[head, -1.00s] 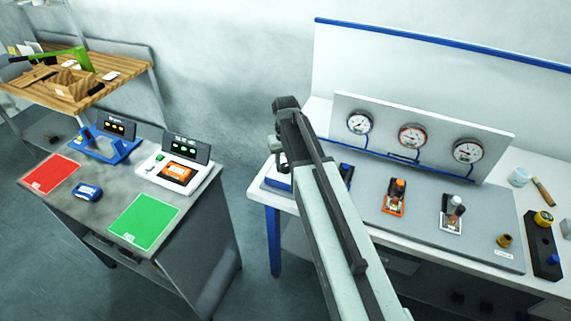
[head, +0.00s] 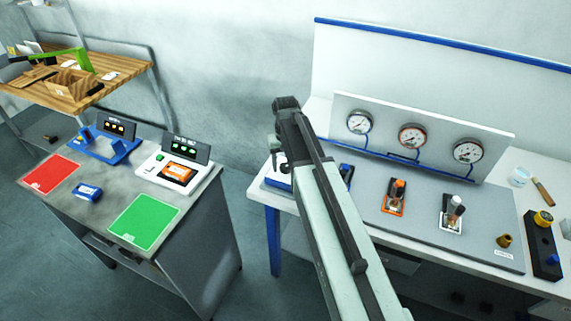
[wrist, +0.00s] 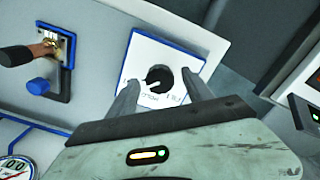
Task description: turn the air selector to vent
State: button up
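The air selector (wrist: 163,79) is a round black knob on a white plate with a blue edge (wrist: 186,38), in the upper middle of the wrist view. A white mark shows at the knob's left side; the small print around it is too blurred to read. My gripper (wrist: 161,90) is open, with one finger on each side of the knob's near side. I cannot tell whether either finger touches it. In the head view my arm hides the knob; only part of its white and blue mount (head: 277,180) shows at the bench's left end.
A blue-handled valve (wrist: 45,84) is left of the plate in the wrist view. In the head view, an orange valve (head: 397,195), a white-based valve (head: 453,213) and gauges (head: 412,136) stand to the right. A separate grey table (head: 195,215) is at left.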

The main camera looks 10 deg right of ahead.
aim_at(286, 167)
notch_tip(286, 167, up, 8)
jog(key=p, duration=0.8)
jog(key=shift+f, duration=0.1)
jog(key=shift+s+f+b, duration=0.15)
jog(key=shift+f+b, duration=0.05)
jog(key=shift+b, duration=0.1)
jog(key=s+f+b, duration=1)
jog(key=s, duration=0.4)
jog(key=shift+s+a, duration=0.15)
jog(key=shift+s, duration=0.05)
